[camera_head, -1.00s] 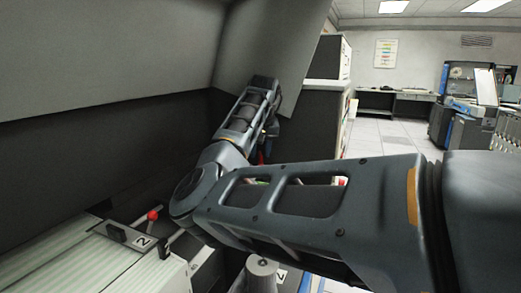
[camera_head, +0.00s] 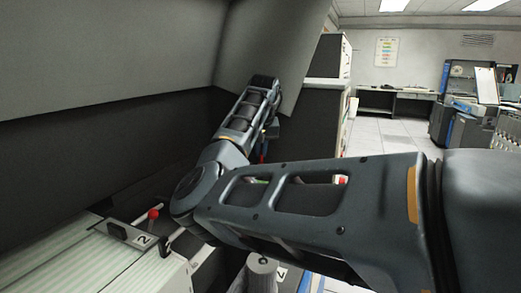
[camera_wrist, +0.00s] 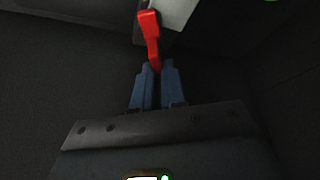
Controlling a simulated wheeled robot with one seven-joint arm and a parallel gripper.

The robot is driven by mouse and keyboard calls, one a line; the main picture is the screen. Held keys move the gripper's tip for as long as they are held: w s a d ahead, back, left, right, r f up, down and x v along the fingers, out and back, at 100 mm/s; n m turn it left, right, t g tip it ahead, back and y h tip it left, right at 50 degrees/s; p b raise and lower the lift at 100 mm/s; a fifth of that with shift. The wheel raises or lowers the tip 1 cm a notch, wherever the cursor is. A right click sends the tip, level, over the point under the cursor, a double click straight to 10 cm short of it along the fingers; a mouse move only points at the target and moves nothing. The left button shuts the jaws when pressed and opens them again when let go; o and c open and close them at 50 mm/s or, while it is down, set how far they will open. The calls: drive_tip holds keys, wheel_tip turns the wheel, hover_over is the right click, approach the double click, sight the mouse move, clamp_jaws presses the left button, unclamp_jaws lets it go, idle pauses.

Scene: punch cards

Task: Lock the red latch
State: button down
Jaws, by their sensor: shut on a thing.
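The red latch (camera_wrist: 150,35) shows in the wrist view as a bent red handle below a pale grey block. My gripper (camera_wrist: 157,72) is shut on the lower end of the red latch, with its two blue-grey fingers close together. The fingertips hide the very end of the handle. In the head view a small bit of red (camera_head: 264,151) shows just below my wrist, beside the dark cabinet side. The rest of the latch is hidden there by my arm.
A red-knobbed lever (camera_head: 153,214) stands by a plate marked 2 on the light machine (camera_head: 85,262) at lower left. A large grey panel (camera_head: 100,55) overhangs on the left. Open floor (camera_head: 390,140) lies at the right, with desks and equipment at the back.

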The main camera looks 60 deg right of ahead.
drive_tip(key=shift+r, duration=0.1)
drive_tip(key=m+g+p, duration=0.1)
drive_tip(key=m+p, duration=0.1)
drive_tip(key=shift+m+h, duration=0.3)
drive_tip(key=shift+m, duration=0.1)
drive_tip(key=shift+s+m+g+p, duration=0.1)
drive_tip(key=shift+m+g+p, duration=0.4)
drive_tip(key=shift+m+p, duration=0.75)
drive_tip(key=shift+m, duration=0.35)
drive_tip(key=c, duration=1.2)
unclamp_jaws()
drive_tip(key=shift+b, duration=0.3)
drive_tip(key=b+v, duration=0.1)
drive_tip(key=v, duration=0.6)
drive_tip(key=shift+a+r, duration=0.2)
drive_tip(key=shift+r, duration=0.1)
